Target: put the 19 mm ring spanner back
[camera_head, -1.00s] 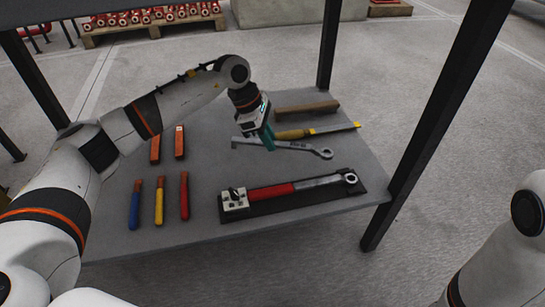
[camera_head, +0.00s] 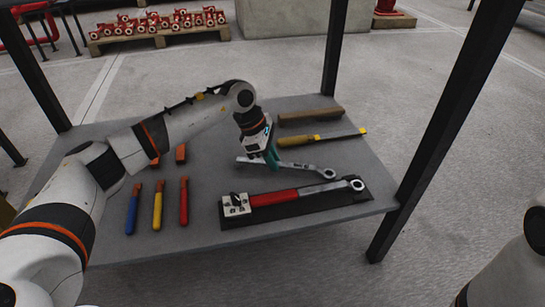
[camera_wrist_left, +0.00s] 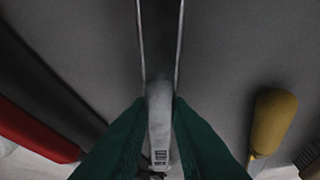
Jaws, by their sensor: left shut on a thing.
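The ring spanner (camera_head: 308,167) is a long grey metal tool with a ring at its right end. My left gripper (camera_head: 272,162) is shut on its shank, left of the middle. The spanner lies crosswise, just behind the red-handled wrench; whether it touches the tabletop I cannot tell. In the left wrist view the spanner's shank (camera_wrist_left: 159,120) runs up between the green fingers of my left gripper (camera_wrist_left: 158,106). My right gripper is out of view; only part of that arm shows at the lower right.
A red-handled wrench (camera_head: 273,197) lies on a black tray (camera_head: 290,209) in front. Behind are a yellow-handled file (camera_head: 338,138) and a wooden bar (camera_head: 310,115). Blue, yellow and red-handled tools (camera_head: 157,205) lie left. Dark posts (camera_head: 440,130) rise at the table (camera_head: 205,220) corners.

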